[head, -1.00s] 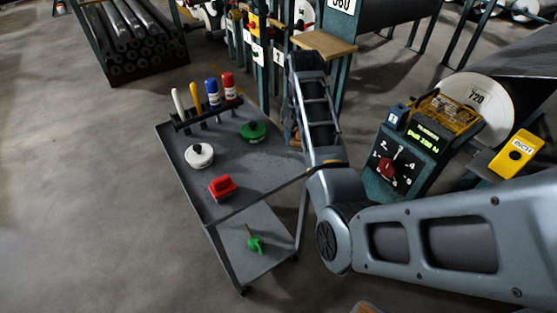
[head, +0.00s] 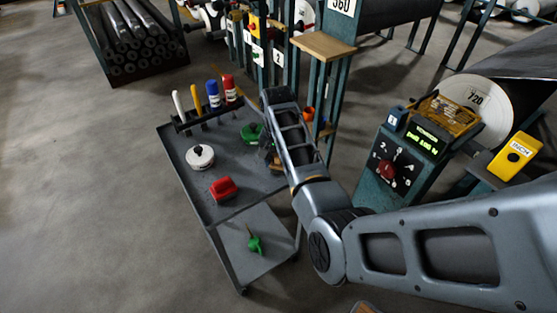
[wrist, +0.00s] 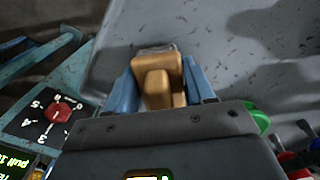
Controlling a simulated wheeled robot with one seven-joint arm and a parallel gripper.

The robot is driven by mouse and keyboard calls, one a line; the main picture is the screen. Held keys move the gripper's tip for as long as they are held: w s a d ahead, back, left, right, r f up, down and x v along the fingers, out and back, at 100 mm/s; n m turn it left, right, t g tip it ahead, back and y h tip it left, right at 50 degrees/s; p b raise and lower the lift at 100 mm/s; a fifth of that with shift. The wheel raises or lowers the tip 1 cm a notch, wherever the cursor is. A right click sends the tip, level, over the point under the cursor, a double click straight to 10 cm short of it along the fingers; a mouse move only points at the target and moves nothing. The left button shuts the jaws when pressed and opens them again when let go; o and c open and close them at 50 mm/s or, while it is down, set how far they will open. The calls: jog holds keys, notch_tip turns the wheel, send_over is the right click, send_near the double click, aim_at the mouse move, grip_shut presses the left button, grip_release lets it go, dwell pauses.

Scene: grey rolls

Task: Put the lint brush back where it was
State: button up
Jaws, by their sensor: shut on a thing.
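A tan, wooden-looking block with a raised handle, which I take to be the lint brush (wrist: 158,88), sits between the blue fingers of my gripper (wrist: 162,78) in the wrist view. My gripper is shut on it. Behind it in the wrist view is the grey top of the trolley (wrist: 225,50). In the head view my gripper (head: 272,158) is over the right part of the trolley top (head: 235,205), largely hidden by my arm. I cannot tell whether the brush touches the top.
The trolley top bears a green round object (head: 250,132), a white round one (head: 200,157), a red block (head: 222,188) and a rack of upright markers (head: 212,95). An orange cup (head: 309,114) stands by the post. A control panel (head: 393,170) is at right.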

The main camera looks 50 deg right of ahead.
jog(key=shift+f, duration=0.15)
jog(key=o, duration=1.1)
notch_tip(320, 180, up, 12)
jog(key=shift+r, duration=0.2)
